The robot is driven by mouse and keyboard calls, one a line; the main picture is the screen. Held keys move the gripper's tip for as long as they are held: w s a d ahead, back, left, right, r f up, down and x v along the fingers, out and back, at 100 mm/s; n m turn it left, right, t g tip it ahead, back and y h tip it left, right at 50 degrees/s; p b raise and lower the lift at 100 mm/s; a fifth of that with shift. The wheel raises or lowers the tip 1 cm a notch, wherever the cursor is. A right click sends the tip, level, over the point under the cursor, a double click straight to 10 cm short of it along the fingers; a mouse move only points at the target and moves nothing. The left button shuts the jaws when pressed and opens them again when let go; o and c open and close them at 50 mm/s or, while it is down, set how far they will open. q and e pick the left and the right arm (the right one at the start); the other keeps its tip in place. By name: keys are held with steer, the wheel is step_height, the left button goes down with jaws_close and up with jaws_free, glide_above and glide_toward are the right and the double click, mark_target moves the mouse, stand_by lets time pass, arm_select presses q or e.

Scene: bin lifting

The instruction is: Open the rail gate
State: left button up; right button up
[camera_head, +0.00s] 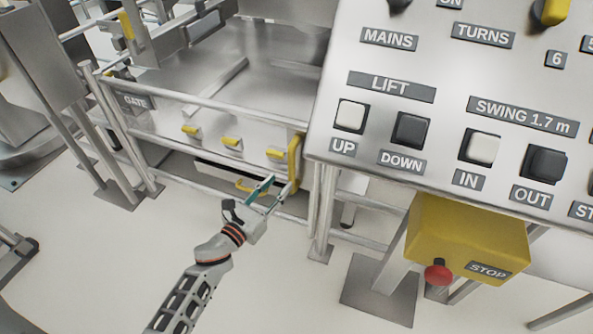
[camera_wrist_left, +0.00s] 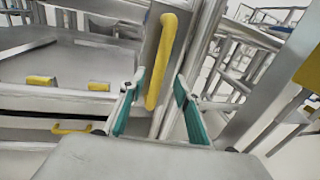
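The rail gate (camera_head: 205,103) is a frame of metal rails with a GATE label (camera_head: 134,101) at its left end. It stands shut across the front of the machine. A yellow upright handle (camera_head: 294,160) is at its right end; it also shows in the left wrist view (camera_wrist_left: 162,60). My left gripper (camera_head: 272,190) is just in front of the handle's lower part. In the left wrist view its teal fingers (camera_wrist_left: 157,105) are spread, with the handle's lower end between or just beyond them; contact cannot be told. My right gripper is not in view.
A control panel (camera_head: 455,100) with LIFT and SWING buttons fills the right. A yellow STOP box (camera_head: 468,240) with a red button hangs below it. Posts (camera_head: 322,210) stand right of the handle. Yellow latches (camera_head: 231,142) sit behind the gate. Floor in front is clear.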

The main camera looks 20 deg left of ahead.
mark_target(290, 171)
arm_select(q)
steer(key=shift+w+d, duration=0.1)
steer(key=shift+w, duration=0.3)
steer(key=shift+x, duration=3.6)
steer(key=shift+c, duration=0.3)
jaws_close()
